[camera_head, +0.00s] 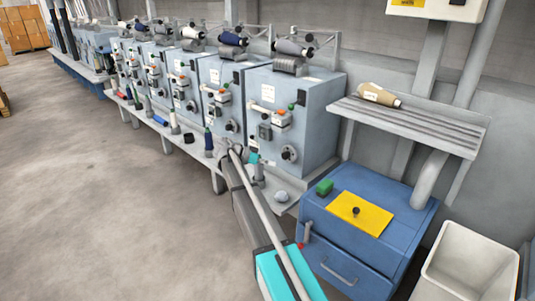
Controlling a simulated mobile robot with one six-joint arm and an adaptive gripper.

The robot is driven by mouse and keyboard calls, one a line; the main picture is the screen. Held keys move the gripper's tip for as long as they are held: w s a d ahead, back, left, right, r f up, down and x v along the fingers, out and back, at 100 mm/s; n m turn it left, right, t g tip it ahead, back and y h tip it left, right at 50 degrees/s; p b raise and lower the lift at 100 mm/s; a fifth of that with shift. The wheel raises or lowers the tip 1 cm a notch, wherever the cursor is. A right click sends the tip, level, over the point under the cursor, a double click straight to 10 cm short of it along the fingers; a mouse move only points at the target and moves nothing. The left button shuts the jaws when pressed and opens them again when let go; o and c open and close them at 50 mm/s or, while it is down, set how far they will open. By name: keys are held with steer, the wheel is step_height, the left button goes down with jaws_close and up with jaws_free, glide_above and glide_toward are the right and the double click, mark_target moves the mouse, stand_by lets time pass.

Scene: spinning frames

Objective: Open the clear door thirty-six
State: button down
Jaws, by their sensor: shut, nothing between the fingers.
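A row of blue-grey spinning units (292,110) runs along the wall from the right foreground to the far left. Each has a front panel with a light bar, small buttons and a dark round knob. A white label (268,94) sits on the nearest unit; its print is too small to read. I cannot tell which panel is the clear door thirty-six. My arm reaches up from the bottom centre. My gripper (224,148) is at its far end, in front of the nearest units and low near the ledge. It looks shut and empty; its fingertips are small and partly hidden.
At right are a blue cabinet (345,255) with a yellow plate (361,212), a shelf (425,125) holding a tan cone (379,95), and a white bin (468,262). The floor at left is clear.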

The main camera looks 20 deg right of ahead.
steer(key=s+a+f+n+t+y+b, duration=0.3)
steer(key=s+f+n+y, duration=0.4)
steer(key=s+f, duration=0.75)
steer(key=s+a+f+n+y+b, duration=0.2)
steer(key=s+a+n+y, duration=0.1)
steer(key=s, duration=0.4)
steer(key=s+a+f+n+y+b, duration=0.2)
steer(key=s+a+n, duration=0.3)
steer(key=s, duration=0.3)
steer(key=shift+s+a+f+n+t+y, duration=0.2)
steer(key=shift+a+f+n+t+y, duration=0.15)
steer(key=shift+a+f+y, duration=0.35)
steer(key=shift+a+r, duration=0.1)
steer(key=shift+a, duration=0.15)
